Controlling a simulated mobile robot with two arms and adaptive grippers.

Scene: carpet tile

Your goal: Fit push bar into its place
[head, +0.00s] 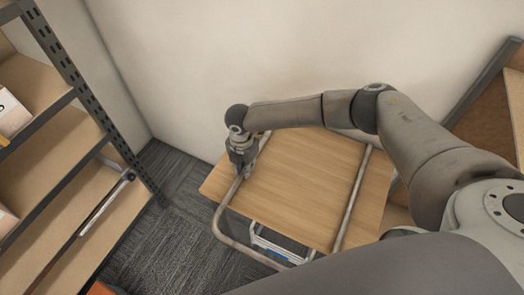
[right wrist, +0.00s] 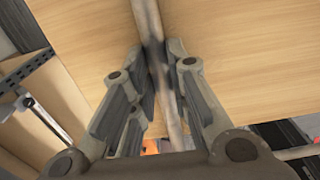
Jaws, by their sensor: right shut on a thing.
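The push bar (head: 220,226) is a bent grey metal tube. In the head view one leg runs up the left part of a wooden top (head: 300,190), and its rounded bend sticks out past the near edge. Another straight tube (head: 352,200) lies along the right part of the top; I cannot tell whether it is the bar's other leg. My right gripper (head: 241,172) is shut on the left leg. In the right wrist view the bar (right wrist: 147,22) passes between the fingers (right wrist: 160,95). The bar's place is not clear to me. My left gripper is out of view.
A metal shelf rack (head: 72,75) with wooden shelves and boxes (head: 10,112) stands at left. A pale wall is behind the wooden top. A white and blue frame (head: 268,246) shows below its near edge. Grey carpet (head: 170,235) is clear between rack and top.

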